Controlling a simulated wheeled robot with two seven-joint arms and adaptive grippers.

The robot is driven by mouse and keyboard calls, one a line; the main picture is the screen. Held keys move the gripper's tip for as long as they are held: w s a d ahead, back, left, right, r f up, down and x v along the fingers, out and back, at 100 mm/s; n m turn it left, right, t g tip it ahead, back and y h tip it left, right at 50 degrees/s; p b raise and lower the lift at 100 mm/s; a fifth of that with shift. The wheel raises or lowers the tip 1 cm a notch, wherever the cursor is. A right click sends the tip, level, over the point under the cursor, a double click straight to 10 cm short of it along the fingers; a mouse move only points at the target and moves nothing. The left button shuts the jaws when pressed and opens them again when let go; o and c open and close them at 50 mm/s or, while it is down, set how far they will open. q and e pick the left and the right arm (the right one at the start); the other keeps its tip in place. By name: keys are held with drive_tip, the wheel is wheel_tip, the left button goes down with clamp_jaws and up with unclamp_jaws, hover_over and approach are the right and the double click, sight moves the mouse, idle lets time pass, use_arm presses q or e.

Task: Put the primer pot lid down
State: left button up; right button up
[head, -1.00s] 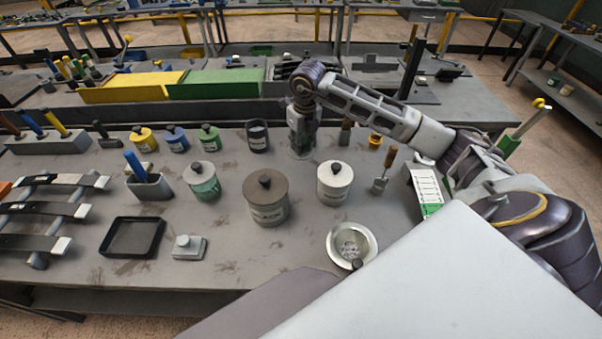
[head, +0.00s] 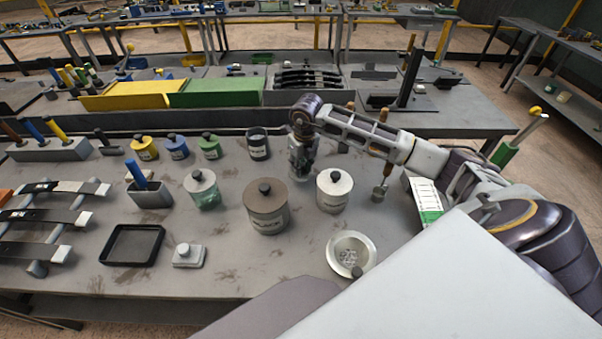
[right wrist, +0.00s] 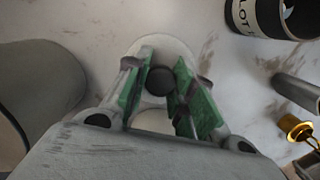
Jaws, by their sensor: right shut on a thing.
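My right gripper (head: 300,170) is shut on the dark knob (right wrist: 161,81) of a pale round lid (right wrist: 174,47). In the right wrist view the knob sits between the two green finger pads. In the head view the gripper points down over the bench, behind and between the large brown-grey pot and a smaller white pot. The lid is mostly hidden there, and I cannot tell whether it touches the bench. A dark open pot (head: 259,145) stands left of the gripper; it also shows in the right wrist view (right wrist: 270,14). My left gripper is not in view.
The lidded brown-grey pot (head: 267,213) and white pot (head: 333,194) stand close to the gripper. A pale bowl (head: 338,266), a black tray (head: 105,258) and small lidded pots (head: 144,149) are also on the bench. Bare bench lies left of the bowl.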

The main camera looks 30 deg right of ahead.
drive_tip(key=shift+f, duration=1.85)
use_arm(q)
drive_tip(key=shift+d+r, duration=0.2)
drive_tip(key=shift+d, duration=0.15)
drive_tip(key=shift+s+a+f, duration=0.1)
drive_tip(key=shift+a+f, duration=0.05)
use_arm(e)
drive_tip(key=shift+f, duration=0.15)
drive_tip(key=o, duration=0.7)
drive_tip(key=shift+o, duration=1.2)
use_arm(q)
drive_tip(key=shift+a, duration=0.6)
use_arm(e)
drive_tip(key=shift+o, duration=0.5)
